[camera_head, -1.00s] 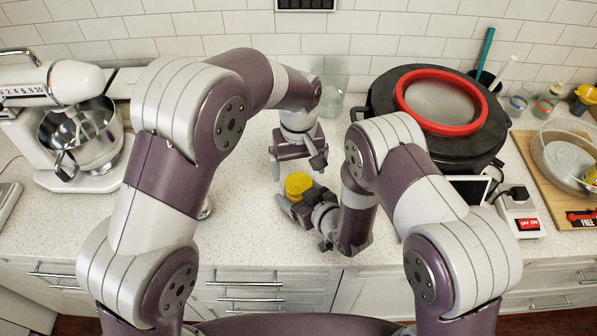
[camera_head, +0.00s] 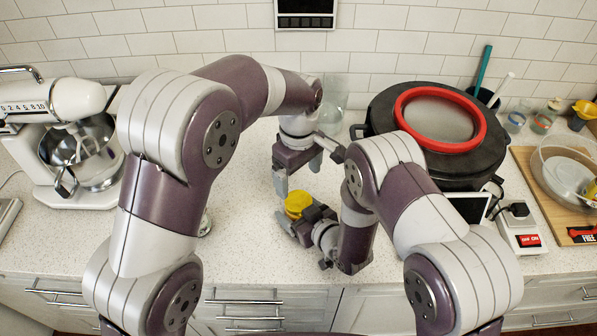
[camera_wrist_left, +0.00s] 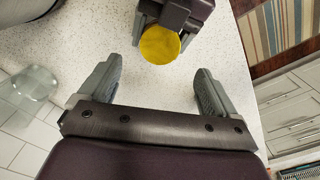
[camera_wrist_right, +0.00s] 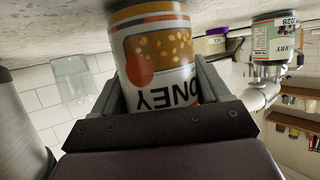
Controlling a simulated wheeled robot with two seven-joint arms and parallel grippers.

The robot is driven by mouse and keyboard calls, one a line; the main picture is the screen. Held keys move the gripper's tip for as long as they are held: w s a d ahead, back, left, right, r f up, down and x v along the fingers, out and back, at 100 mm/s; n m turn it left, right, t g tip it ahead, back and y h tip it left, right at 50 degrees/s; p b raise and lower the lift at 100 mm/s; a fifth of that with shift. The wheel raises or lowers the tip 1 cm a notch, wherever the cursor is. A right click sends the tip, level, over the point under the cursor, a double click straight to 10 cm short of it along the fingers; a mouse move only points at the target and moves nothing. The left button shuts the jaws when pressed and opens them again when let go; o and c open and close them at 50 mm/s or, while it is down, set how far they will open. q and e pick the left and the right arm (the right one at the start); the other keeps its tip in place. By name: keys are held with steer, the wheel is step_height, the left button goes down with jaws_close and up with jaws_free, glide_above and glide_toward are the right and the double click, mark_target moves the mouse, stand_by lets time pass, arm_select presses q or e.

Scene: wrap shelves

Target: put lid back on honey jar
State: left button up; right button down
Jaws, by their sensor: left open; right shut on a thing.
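The honey jar (camera_wrist_right: 160,55) has a label with orange and honey pictures and lettering that shows upside down in the right wrist view. My right gripper (camera_wrist_right: 155,85) is shut around its body, close to the counter. A round yellow top (camera_head: 298,203) shows at this gripper in the head view and as a flat yellow disc in the left wrist view (camera_wrist_left: 159,45). I cannot tell whether it is the lid or the open jar's contents. My left gripper (camera_head: 298,175) is open and empty, fingers pointing down, just behind and above the yellow top, apart from it.
A stand mixer (camera_head: 75,150) stands at left, a black cooker with a red ring (camera_head: 440,120) at right. A clear glass container (camera_head: 333,92) is behind my left gripper. A labelled jar (camera_wrist_right: 273,40) shows in the right wrist view. The counter left of the grippers is mostly free.

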mark_target(298, 200)
arm_select(q)
step_height(298, 200, down, 8)
steer(key=shift+r, duration=0.15)
stand_by(0.3)
steer(key=c, duration=1.1)
steer(key=m, duration=0.6)
steer(key=shift+m, duration=0.3)
steer(key=o, duration=1.2)
steer(key=shift+c, duration=0.2)
steer(key=shift+r, duration=2.25)
steer(key=shift+c, duration=0.3)
